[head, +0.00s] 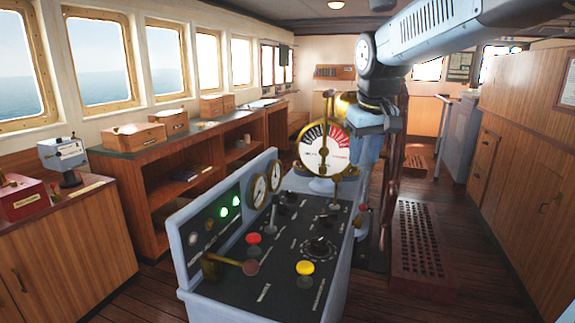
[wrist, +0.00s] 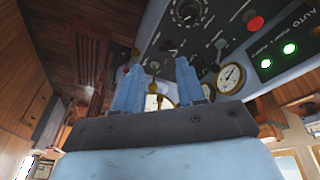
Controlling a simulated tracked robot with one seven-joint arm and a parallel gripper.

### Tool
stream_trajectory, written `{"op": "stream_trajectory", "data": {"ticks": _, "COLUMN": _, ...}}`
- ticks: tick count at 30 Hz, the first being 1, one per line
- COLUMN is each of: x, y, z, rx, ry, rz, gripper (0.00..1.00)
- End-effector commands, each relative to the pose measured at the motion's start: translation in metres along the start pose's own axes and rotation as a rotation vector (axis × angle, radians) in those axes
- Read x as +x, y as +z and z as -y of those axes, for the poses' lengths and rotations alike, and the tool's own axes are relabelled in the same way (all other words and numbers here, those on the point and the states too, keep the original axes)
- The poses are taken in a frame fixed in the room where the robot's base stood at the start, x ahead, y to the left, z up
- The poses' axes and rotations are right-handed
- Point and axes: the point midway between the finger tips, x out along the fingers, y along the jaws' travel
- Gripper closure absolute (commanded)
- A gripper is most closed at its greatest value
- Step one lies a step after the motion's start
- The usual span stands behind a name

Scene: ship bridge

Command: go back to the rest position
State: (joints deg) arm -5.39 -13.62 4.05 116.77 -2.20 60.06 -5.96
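My gripper (head: 366,158) hangs from my arm at the right end of the control console, beside the engine telegraph (head: 312,148) with its red, white and black dial. In the wrist view, my gripper's two blue fingers (wrist: 158,88) stand apart with nothing between them. The console (head: 283,218) is blue-grey with a black top panel. It carries a red knob (head: 253,238), a yellow knob (head: 305,267) and a brass lever (head: 228,262). Whether my gripper touches anything there cannot be told.
A wooden shelf counter (head: 180,138) with boxes runs under the windows. A wooden cabinet (head: 65,245) at left holds a red box (head: 22,199). Wooden cupboards (head: 525,165) line the right wall. A brown floor grating (head: 418,240) lies right of the console, with open floor around it.

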Motion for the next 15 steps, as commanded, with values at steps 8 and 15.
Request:
{"op": "stream_trajectory", "data": {"ticks": 8, "x": -0.013, "y": 0.086, "z": -0.010, "rx": 0.114, "ry": 0.018, "rz": -0.077, "gripper": 0.61}}
{"op": "stream_trajectory", "data": {"ticks": 15, "x": -0.009, "y": 0.155, "z": -0.011, "rx": 0.208, "ry": 0.025, "rz": -0.141, "gripper": 0.61}}
